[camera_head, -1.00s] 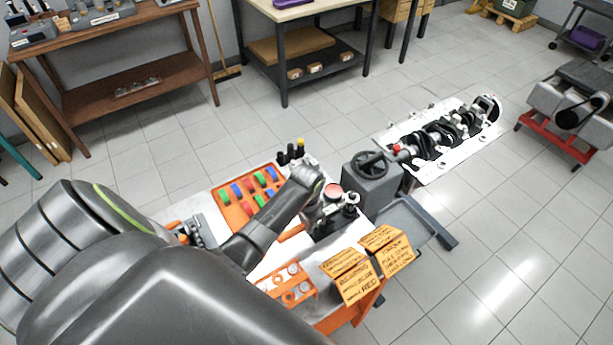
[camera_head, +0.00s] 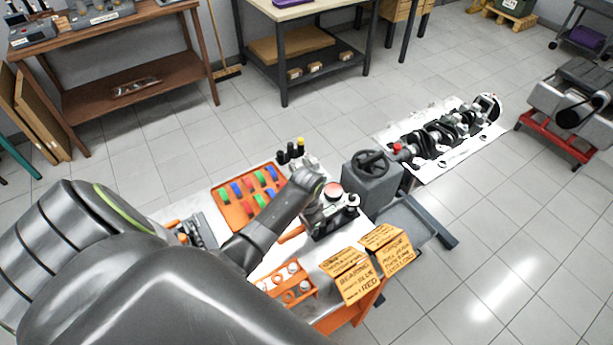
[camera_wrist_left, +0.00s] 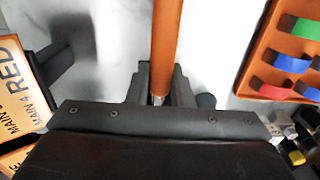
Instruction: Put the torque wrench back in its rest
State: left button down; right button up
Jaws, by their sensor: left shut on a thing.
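The torque wrench shows its orange handle (camera_head: 291,234) in the head view, pointing down-left from my left gripper (camera_head: 319,221) over the white bench top. In the left wrist view the orange handle (camera_wrist_left: 166,45) runs up from between the dark fingers of the left gripper (camera_wrist_left: 160,90), which is shut on it. Silvery metal parts show at the far side of the gripper, but I cannot tell which belong to the wrench. My wrist hides part of that area. I cannot clearly make out the wrench's rest. My right gripper is not in view.
An orange tray (camera_head: 229,208) with coloured bearing shells lies left of the gripper. Yellow lettered cards (camera_head: 346,276) stand at the right front, near an orange holder (camera_head: 304,287). A grey block with a black handwheel (camera_head: 371,164) and a crankshaft (camera_head: 440,137) lie beyond.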

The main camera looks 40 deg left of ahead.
pick_arm(q)
jog(key=shift+f, duration=0.5)
jog(key=c, duration=1.5)
grip_release()
jog(key=shift+r, duration=0.15)
jog(key=shift+r+p, duration=0.4)
jog(key=shift+r, duration=0.25)
jog(key=shift+r, duration=0.65)
